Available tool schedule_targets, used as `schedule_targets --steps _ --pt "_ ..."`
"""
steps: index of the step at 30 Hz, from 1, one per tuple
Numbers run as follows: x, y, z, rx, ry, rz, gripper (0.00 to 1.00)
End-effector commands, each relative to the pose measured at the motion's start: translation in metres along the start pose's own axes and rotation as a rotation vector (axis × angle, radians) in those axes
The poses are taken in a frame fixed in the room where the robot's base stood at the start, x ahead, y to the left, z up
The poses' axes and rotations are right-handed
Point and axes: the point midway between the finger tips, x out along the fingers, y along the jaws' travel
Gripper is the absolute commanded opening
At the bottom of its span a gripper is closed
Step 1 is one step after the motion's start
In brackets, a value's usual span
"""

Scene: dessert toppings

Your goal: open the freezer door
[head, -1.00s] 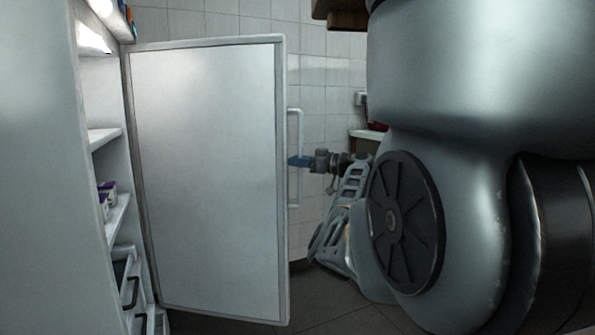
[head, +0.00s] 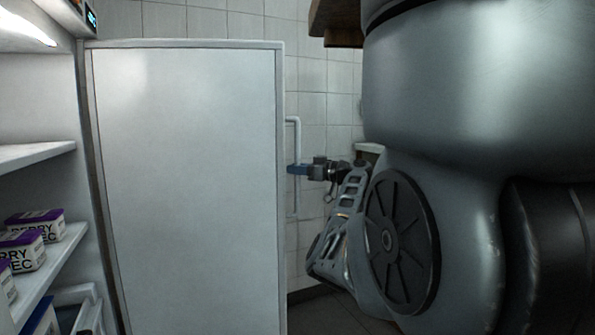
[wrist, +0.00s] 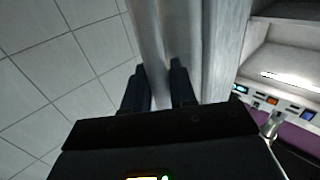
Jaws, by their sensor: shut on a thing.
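The freezer door (head: 190,190) stands wide open, its flat white inner face turned toward me in the head view. Its pale vertical bar handle (head: 298,135) shows beyond the door's right edge. My gripper (head: 296,169) is at the middle of the handle, with its blue-grey fingers around the bar. In the wrist view, the two dark fingers of my gripper (wrist: 157,84) lie on either side of the handle (wrist: 149,40) and are shut on it. The door edge (wrist: 213,55) runs beside the handle there.
The freezer's inside shows at left, with a white shelf (head: 35,155) and purple-lidded tubs (head: 35,222) lower down. A tiled wall (head: 312,110) is behind the door. A wooden cabinet (head: 335,18) hangs at upper right. My arm fills the right side.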

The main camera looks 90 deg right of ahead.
Motion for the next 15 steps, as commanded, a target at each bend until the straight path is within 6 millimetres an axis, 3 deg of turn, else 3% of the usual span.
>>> schedule_targets --steps 8,9,15 --pt "-0.0022 0.0015 0.0032 0.004 -0.004 0.005 0.0" --pt "-0.0022 0.0015 0.0031 0.004 -0.004 0.005 0.29" --pt "-0.0013 0.0009 0.0017 0.002 -0.002 0.003 0.43"
